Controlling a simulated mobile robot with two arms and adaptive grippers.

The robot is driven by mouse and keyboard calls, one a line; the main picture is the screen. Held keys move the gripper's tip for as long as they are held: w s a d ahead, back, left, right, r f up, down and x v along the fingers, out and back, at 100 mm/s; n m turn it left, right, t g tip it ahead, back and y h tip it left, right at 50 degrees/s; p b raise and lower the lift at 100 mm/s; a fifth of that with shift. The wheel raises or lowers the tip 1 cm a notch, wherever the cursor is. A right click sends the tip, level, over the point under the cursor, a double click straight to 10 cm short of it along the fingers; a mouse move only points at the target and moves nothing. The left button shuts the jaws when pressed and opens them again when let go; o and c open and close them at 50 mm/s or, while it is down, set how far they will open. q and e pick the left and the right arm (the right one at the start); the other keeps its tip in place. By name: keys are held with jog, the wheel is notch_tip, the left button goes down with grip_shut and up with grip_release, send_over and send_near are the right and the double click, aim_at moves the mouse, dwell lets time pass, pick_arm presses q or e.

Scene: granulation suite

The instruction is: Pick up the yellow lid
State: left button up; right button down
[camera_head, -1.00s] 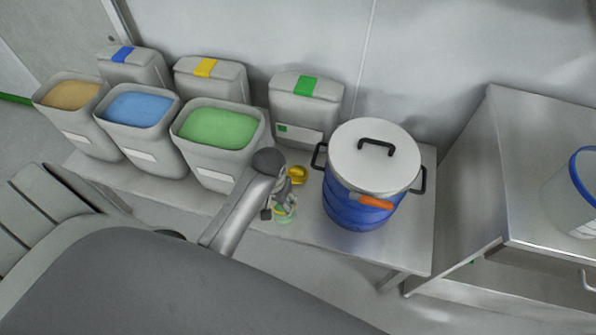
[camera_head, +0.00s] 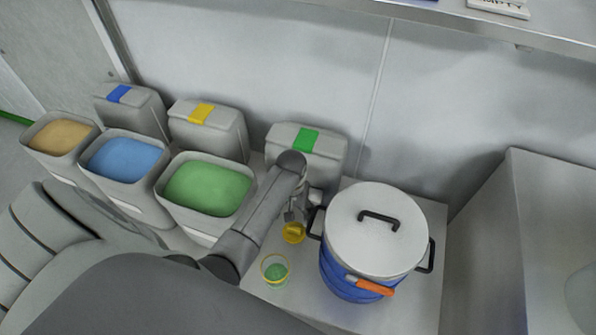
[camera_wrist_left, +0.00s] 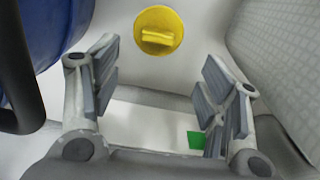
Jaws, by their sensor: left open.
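The yellow lid (camera_head: 293,233) lies flat on the steel table, between the green-filled bin and the blue drum. It is round with a raised grip bar, which shows in the left wrist view (camera_wrist_left: 158,32). My left gripper (camera_head: 299,205) is over the table just behind the lid, in front of the bin with the green tab. In the left wrist view my left gripper (camera_wrist_left: 160,88) has its fingers spread wide with nothing between them; the lid lies beyond the fingertips, at the top. My right gripper is not in view.
The blue drum (camera_head: 345,283) with a white lid and black handles stands close on the right. A clear yellow-rimmed cup (camera_head: 275,270) with green contents stands in front of the lid. The green-filled bin (camera_head: 207,189) is to the left, the green-tabbed bin (camera_head: 322,146) behind.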

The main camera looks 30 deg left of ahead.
pick_arm(q)
jog(key=b, duration=0.1)
send_over(294, 228)
notch_tip(294, 228, down, 5)
jog(key=shift+a+r, duration=0.15)
jog(key=shift+r, duration=0.05)
jog(key=shift+f, duration=0.3)
notch_tip(294, 228, down, 5)
jog(key=shift+b, duration=0.85)
jog(key=shift+f, duration=0.25)
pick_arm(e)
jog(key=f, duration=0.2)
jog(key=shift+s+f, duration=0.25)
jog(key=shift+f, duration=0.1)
pick_arm(q)
jog(key=shift+c, duration=0.3)
jog(key=c, duration=0.9)
